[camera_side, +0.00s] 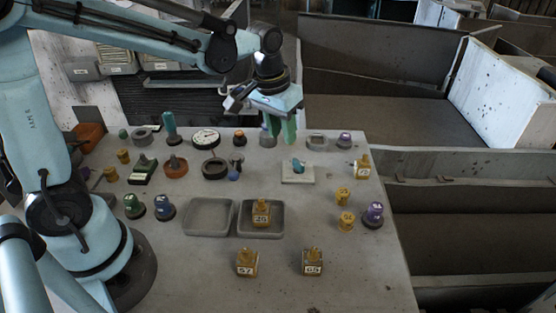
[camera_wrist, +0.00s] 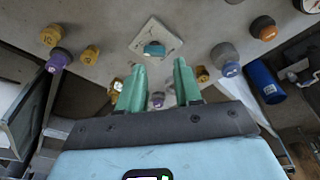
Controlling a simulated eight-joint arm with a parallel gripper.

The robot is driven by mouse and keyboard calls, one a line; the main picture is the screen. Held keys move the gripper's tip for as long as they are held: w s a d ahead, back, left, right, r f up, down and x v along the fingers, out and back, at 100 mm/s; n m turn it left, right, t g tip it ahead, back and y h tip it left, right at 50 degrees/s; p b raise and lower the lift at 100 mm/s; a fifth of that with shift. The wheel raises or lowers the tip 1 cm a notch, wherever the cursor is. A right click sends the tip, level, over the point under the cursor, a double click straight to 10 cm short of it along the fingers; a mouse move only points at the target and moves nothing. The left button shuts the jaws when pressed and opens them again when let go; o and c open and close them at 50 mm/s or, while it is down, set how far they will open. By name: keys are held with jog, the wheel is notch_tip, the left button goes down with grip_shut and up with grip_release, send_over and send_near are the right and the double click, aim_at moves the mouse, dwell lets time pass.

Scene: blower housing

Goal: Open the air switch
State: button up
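A teal switch knob (camera_side: 299,164) sits on a pale square plate (camera_side: 298,177) toward the right of the table; it looks like the air switch, though I see no label on it. In the wrist view the knob (camera_wrist: 154,48) and the tilted-looking plate (camera_wrist: 170,40) show beyond my fingertips. My gripper (camera_side: 282,131) hangs above the back of the table, behind the plate. Its two green fingers (camera_wrist: 157,78) are spread with nothing between them. They do not touch the knob.
Two grey trays (camera_side: 208,217) lie nearer the front, one holding a numbered gold block (camera_side: 261,212).

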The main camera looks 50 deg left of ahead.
jog(key=g, duration=0.2)
send_over(299, 161)
jog(key=f, duration=0.5)
jog(key=shift+s+a+f, duration=0.1)
jog(key=shift+s, duration=0.15)
jog(key=shift+w+f+n, duration=0.2)
jog(key=shift+f+n, duration=0.1)
jog(key=shift+f, duration=1.55)
jog(key=n, duration=0.3)
jog(key=shift+n, duration=0.3)
jog(key=n, duration=0.3)
jog(key=shift+n, duration=0.4)
jog(key=n, duration=0.6)
jog(key=shift+n, duration=0.4)
jog(key=shift+f, duration=0.7)
